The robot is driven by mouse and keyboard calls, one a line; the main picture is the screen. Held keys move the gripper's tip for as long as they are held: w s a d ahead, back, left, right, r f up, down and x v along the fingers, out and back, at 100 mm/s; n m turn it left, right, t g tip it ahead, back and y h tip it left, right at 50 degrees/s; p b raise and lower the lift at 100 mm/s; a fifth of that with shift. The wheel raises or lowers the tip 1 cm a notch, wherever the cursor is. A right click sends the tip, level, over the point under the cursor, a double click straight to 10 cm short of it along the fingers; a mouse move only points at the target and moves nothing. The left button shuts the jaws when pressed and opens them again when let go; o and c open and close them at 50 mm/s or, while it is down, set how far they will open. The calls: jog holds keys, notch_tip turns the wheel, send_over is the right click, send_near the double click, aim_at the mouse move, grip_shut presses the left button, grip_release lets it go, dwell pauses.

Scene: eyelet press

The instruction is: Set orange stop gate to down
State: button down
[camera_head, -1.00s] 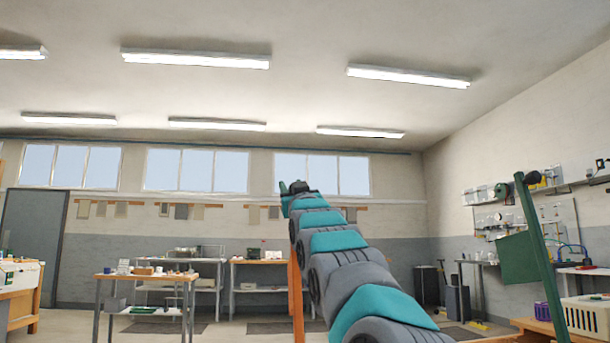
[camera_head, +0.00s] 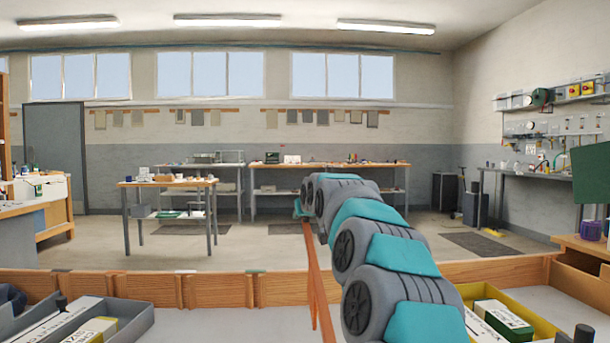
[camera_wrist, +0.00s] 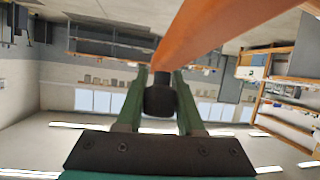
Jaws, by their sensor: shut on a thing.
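The orange stop gate (camera_head: 316,285) shows in the head view as a thin bar rising from the bottom edge, past the wooden rim, to my gripper (camera_head: 300,209). In the wrist view the orange bar (camera_wrist: 205,30) runs from the top towards the middle. A dark knob (camera_wrist: 160,98) by the bar sits between the two green fingers of my gripper (camera_wrist: 160,78), which are shut on it. My arm covers part of the area right of the bar in the head view. The gate's lower end is out of sight.
A wooden rim (camera_head: 220,290) crosses the near worktop. A grey tray (camera_head: 140,324) with boxes lies at left, and a yellow tray (camera_head: 545,326) with a green and white box at right. A green panel (camera_head: 592,175) stands at the right edge. Benches stand farther back.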

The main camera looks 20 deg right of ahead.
notch_tip(320, 180, down, 11)
jog(key=w+g, duration=0.1)
jog(key=g, duration=0.1)
jog(key=shift+w+d+g, duration=0.15)
jog(key=shift+d+g, duration=0.1)
jog(key=shift+g, duration=0.15)
jog(key=shift+f+y, duration=0.15)
jog(key=shift+y, duration=0.15)
jog(key=c, duration=0.8)
grip_release()
jog(key=shift+c, duration=0.2)
jog(key=o, duration=0.3)
jog(key=shift+r, duration=0.2)
jog(key=b+v, duration=0.1)
jog(key=v, duration=0.6)
jog(key=shift+s+r, duration=0.15)
jog(key=shift+s, duration=0.2)
